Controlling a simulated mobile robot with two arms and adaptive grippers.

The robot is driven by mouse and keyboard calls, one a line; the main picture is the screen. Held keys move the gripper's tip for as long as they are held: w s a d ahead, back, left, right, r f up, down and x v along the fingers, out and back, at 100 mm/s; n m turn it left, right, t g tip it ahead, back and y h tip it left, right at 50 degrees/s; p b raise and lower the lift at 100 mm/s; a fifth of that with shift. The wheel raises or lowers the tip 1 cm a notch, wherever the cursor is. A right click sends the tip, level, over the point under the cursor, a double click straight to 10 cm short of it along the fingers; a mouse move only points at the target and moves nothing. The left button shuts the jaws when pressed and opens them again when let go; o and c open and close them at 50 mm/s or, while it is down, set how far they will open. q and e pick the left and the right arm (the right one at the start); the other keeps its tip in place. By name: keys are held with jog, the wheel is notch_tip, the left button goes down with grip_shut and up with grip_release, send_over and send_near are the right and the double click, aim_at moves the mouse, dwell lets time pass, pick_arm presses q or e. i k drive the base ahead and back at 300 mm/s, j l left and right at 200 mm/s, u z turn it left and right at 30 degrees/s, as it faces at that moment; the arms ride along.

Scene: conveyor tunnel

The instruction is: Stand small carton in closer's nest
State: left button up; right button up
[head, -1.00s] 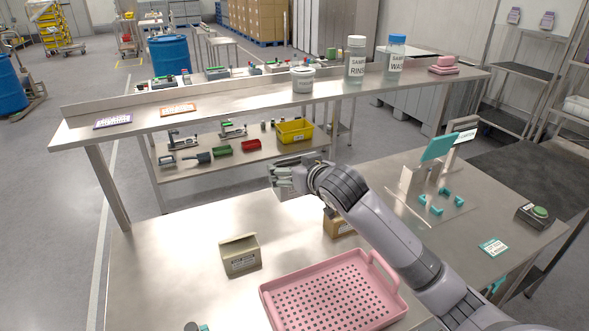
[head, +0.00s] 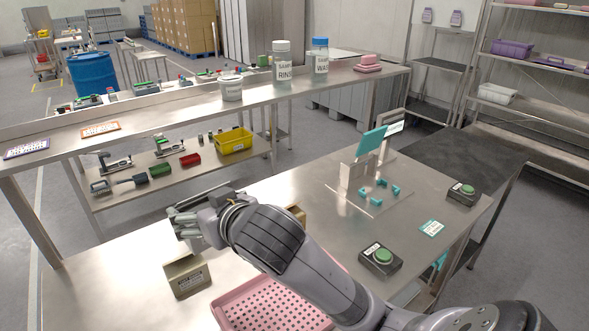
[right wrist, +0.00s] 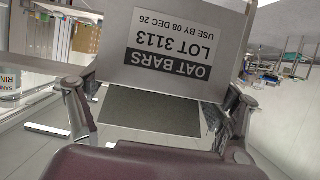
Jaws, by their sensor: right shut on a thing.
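In the head view my gripper and arm largely hide the held carton. The closer, with its teal panel (head: 371,143), stands on the right side of the table. Its nest of teal corner blocks (head: 379,187) looks empty on a metal plate. My left gripper is not in view.
A pink perforated tray (head: 240,312) is partly hidden under my right arm. Another carton (head: 297,214) shows behind the arm. A raised shelf (head: 150,112) with jars runs behind.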

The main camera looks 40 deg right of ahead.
aim_at(378, 194)
jog(key=k+l, duration=0.2)
jog(key=k+l+z, duration=0.1)
jog(key=l, duration=0.35)
jog(key=k+l, duration=0.3)
jog(key=i+l+z, duration=0.1)
jog(key=l, duration=0.25)
jog(key=i+l, duration=0.2)
jog(key=l, duration=0.15)
jog(key=i+l+z, duration=0.15)
jog(key=l, duration=0.15)
jog(key=i+l, duration=0.1)
jog(key=i, duration=0.3)
